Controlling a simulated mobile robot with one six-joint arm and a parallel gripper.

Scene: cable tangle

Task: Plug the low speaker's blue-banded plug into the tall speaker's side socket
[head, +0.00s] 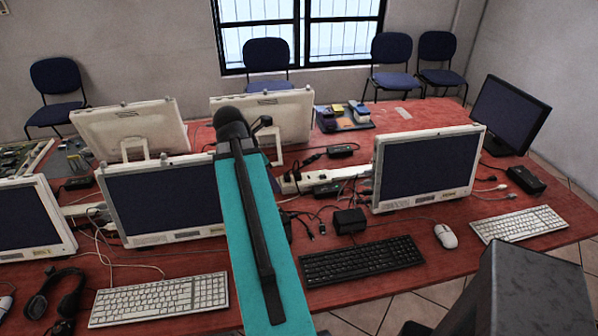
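I cannot make out the low speaker, its blue-banded plug, or the tall speaker's side socket in the head view. A tall dark grey box (530,285) stands close at the lower right, cut off by the frame edge. I cannot tell whether it is the tall speaker, and no socket shows on its visible faces. Several black cables and small plugs (310,225) lie loose on the red desk (400,292) near the middle, with no blue band visible. A teal and black structure, seemingly part of my arm, crosses the centre. I cannot make out my gripper's fingers.
A white-framed monitor (425,170) stands right of centre, with a black keyboard (362,260) and white mouse (446,236) in front. A white power strip (325,178) and a black adapter (349,221) lie among the cables. More monitors stand at left. Blue chairs line the wall.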

